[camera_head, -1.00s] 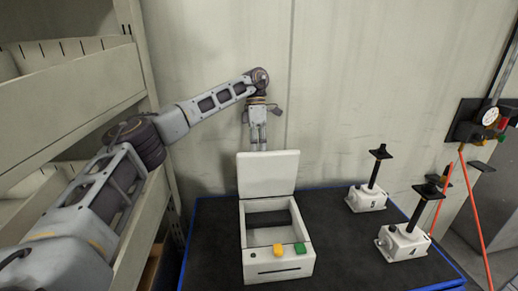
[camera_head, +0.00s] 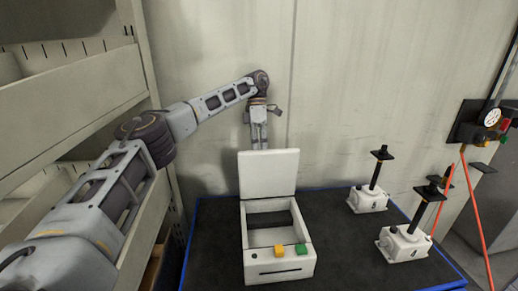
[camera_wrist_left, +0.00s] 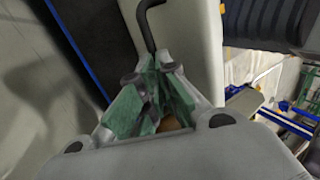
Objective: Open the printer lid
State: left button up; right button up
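The white printer (camera_head: 279,268) stands on the dark table, with a yellow button (camera_head: 279,250) and a green button (camera_head: 301,249) on its front top. Its lid (camera_head: 268,174) is open and stands up at the back edge, leaning slightly back. My left gripper (camera_head: 259,146) points down just behind the lid's top edge; the lid hides whatever lies below its tips. My right gripper is not in view.
Two white screw jacks (camera_head: 367,198) (camera_head: 404,243) with black posts stand right of the printer on the table (camera_head: 335,240). Shelving (camera_head: 75,95) is close on the left and a wall (camera_head: 380,80) is behind. A gauge (camera_head: 492,117) is at the far right.

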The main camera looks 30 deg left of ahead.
pick_arm(q)
jog(key=o, duration=0.6)
notch_tip(320, 180, down, 2)
jog(key=shift+d+f, duration=0.1)
jog(key=shift+c, duration=0.2)
jog(key=shift+r, duration=0.25)
notch_tip(320, 180, up, 11)
dwell(1.1)
dwell(0.5)
jog(key=shift+f, duration=0.15)
